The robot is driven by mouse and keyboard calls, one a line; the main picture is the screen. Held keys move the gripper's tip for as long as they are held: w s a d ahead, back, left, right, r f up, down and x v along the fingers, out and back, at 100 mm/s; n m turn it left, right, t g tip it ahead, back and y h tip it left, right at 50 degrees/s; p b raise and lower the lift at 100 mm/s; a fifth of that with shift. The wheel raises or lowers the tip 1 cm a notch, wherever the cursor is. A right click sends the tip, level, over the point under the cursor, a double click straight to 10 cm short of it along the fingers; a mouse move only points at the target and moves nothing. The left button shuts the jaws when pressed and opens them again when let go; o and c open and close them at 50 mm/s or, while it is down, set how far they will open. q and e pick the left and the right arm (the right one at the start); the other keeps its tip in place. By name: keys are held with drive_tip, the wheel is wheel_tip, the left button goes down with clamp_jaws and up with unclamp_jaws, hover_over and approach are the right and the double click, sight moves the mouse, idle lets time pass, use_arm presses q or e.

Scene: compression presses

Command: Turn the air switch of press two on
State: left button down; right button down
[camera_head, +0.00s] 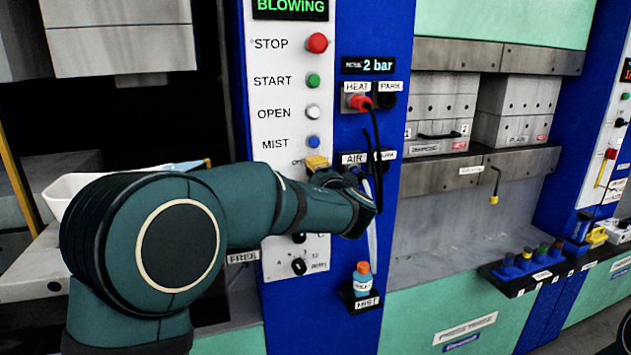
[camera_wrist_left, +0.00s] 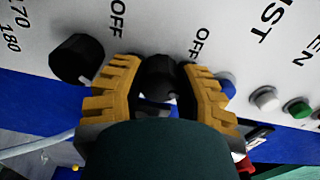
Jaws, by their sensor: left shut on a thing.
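The control panel (camera_head: 284,85) of the press in front of me has a column of buttons and a green BLOWING display (camera_head: 290,8). My left gripper (camera_head: 317,163) reaches its lower part, and my forearm covers much of that area. In the left wrist view, the yellow fingers of this gripper (camera_wrist_left: 159,88) are shut on a black knob (camera_wrist_left: 160,72), one finger on each side. An OFF label shows near the knob, but its pointer direction is not clear. A second black knob (camera_wrist_left: 77,58) with a number scale is beside it. My right gripper is not in view.
Right of the panel, a red plug (camera_head: 359,102) sits in the HEAT socket, with a hanging black cable. Below stands a small blue bottle (camera_head: 361,280) with an orange cap. A white tray (camera_head: 75,185) is partly hidden behind my arm. A rack of bottles (camera_head: 528,265) is at right.

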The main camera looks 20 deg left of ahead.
use_arm(q)
drive_tip(key=shift+r+m, duration=0.1)
drive_tip(key=shift+m, duration=2.2)
drive_tip(key=c, duration=0.6)
unclamp_jaws()
drive_tip(key=shift+d, duration=0.1)
drive_tip(key=v, duration=0.8)
